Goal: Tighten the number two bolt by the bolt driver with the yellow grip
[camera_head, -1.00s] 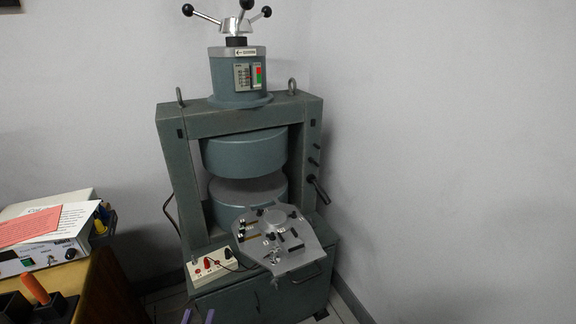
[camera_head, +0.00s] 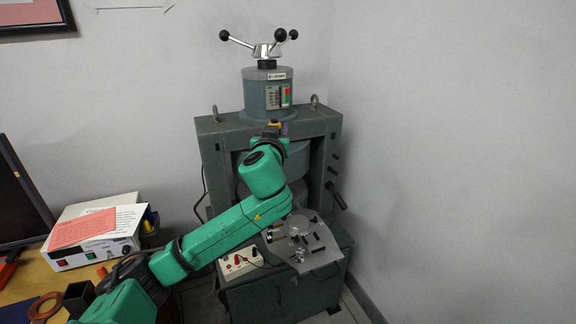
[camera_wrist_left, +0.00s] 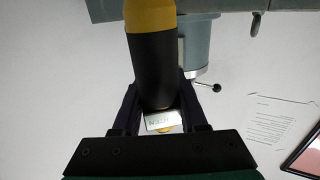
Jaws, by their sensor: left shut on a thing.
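The bolt driver shows in the left wrist view as a thick handle with a yellow grip (camera_wrist_left: 150,16) and a black section (camera_wrist_left: 153,70). My left gripper (camera_wrist_left: 158,85) is shut on it, with a finger on each side. In the head view my left gripper (camera_head: 271,131) is in front of the upper frame of the green-grey magnet (camera_head: 222,122), below its top drum, with a small yellow patch of the driver (camera_head: 275,124) showing. The driver's tip is hidden. The number two bolt cannot be made out. My right gripper is not in view.
My left arm covers part of the magnet's pole pieces (camera_head: 293,160). A three-armed handwheel (camera_head: 266,50) tops the magnet, and a grey plate with fittings (camera_head: 318,256) juts out below. A white power supply (camera_head: 92,235) stands on the desk at left. The right side is open.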

